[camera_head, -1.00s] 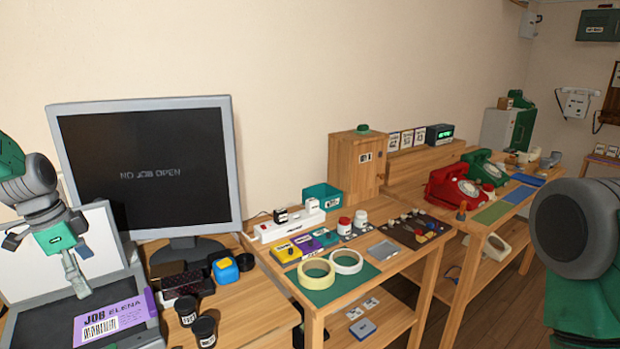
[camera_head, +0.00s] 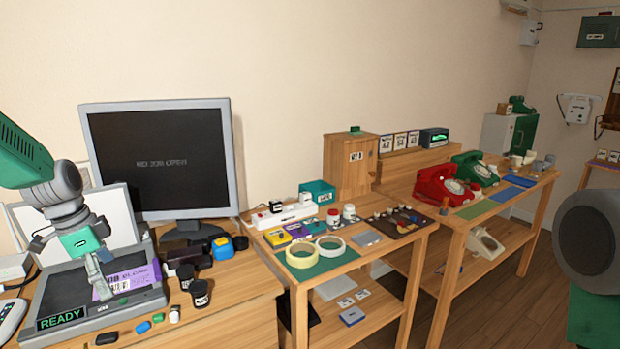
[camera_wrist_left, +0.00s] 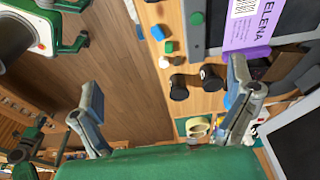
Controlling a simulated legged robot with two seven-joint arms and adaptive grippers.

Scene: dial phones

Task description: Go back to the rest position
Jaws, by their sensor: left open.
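My left gripper (camera_head: 101,275) is over the flat dark device with the READY display (camera_head: 62,319) at the lower left in the head view. Its fingers are spread apart and empty in the left wrist view (camera_wrist_left: 168,108). A purple job card (camera_head: 128,281) lies on the device, partly behind the gripper in the head view; it also shows in the left wrist view (camera_wrist_left: 245,28). My right arm shows only as a grey joint and green link at the right edge of the head view; its gripper is out of view.
A monitor (camera_head: 165,160) stands behind the device. Black cups (camera_head: 200,293) and small coloured pieces (camera_head: 143,327) sit near the desk's front. Tape rolls (camera_head: 301,256), a red phone (camera_head: 440,188) and a green phone (camera_head: 475,170) are on benches to the right. Wooden floor lies in front.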

